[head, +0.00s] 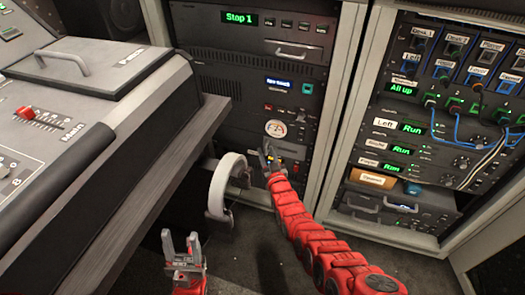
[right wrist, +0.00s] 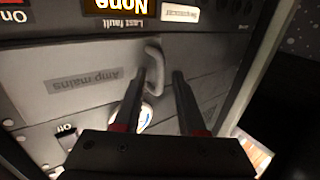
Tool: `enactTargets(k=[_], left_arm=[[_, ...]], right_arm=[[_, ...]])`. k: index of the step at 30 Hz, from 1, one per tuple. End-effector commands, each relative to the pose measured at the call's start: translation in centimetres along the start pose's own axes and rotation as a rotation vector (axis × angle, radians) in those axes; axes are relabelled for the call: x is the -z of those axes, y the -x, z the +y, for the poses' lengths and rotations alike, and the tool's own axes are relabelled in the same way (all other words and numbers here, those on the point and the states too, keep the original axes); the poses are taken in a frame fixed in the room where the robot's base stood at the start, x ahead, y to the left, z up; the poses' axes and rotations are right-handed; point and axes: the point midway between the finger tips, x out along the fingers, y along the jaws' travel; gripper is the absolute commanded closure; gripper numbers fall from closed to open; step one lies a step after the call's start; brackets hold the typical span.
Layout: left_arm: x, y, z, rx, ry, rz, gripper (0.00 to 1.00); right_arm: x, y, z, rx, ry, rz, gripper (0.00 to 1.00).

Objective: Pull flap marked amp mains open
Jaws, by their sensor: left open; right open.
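In the right wrist view the flap marked "Amp mains" (right wrist: 85,105) is a grey panel with a label and a pale curved handle (right wrist: 156,62). The flap looks shut, flush with the panel around it. My right gripper (right wrist: 159,75) is open, its two fingertips near the handle, one close by its left side; contact cannot be told. In the head view my right gripper (head: 267,155) is at the lower front of the left rack (head: 230,75), and I cannot make out the flap there. My left gripper (head: 182,247) is open and empty, low in front of the desk.
A desk with faders (head: 60,120) fills the left side. A white curved band (head: 222,183) hangs by its edge, between my two grippers. A second rack (head: 410,150) with patch cables and drawers stands at right. A round gauge (head: 275,128) sits just above my right gripper.

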Motion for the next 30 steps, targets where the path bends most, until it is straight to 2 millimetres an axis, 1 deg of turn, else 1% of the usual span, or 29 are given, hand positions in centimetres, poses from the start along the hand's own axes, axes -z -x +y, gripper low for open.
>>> enactTargets(k=[7, 11, 12, 14, 30], left_arm=[[0.03, -0.01, 0.00, -0.001, 0.000, 0.001, 0.50], [0.03, -0.01, 0.00, -0.001, 0.000, 0.001, 0.50], [0.03, -0.01, 0.00, -0.001, 0.000, 0.001, 0.50], [0.03, -0.01, 0.00, -0.001, 0.000, 0.001, 0.50], [0.03, -0.01, 0.01, -0.001, 0.000, 0.001, 0.50]], right_arm=[[0.03, -0.02, 0.04, 0.000, 0.000, 0.000, 0.59], [0.02, -0.02, 0.04, 0.000, 0.000, 0.000, 0.83], [0.02, -0.02, 0.04, 0.000, 0.000, 0.000, 0.90], [0.02, -0.01, 0.04, 0.000, 0.000, 0.000, 1.00], [0.05, -0.02, 0.07, -0.001, 0.000, 0.001, 1.00]])
